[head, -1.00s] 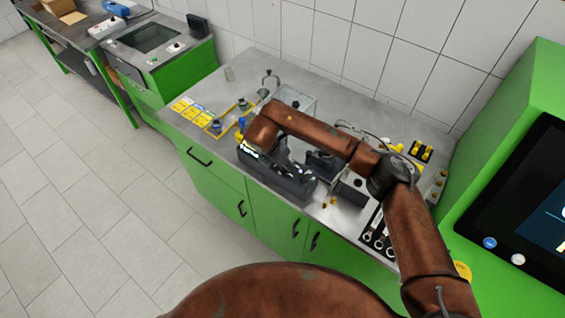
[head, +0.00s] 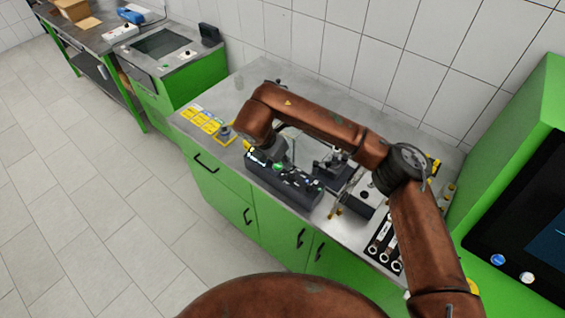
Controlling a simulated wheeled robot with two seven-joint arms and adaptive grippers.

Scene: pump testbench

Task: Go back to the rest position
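My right arm, rust-brown, comes in from the lower right in the head view and reaches over the workbench (head: 222,102). Its wrist is bent down above the left end of a dark grey box (head: 297,193) with small lit parts on top. My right gripper (head: 272,158) is a grey shape under the wrist, mostly hidden by the arm; its fingers cannot be made out. I cannot tell whether it touches the box. My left gripper is not in view.
Yellow labels (head: 205,122) lie at the bench's left end. A green cabinet with a black screen (head: 522,215) stands close on the right. The tiled floor (head: 90,200) at left is clear.

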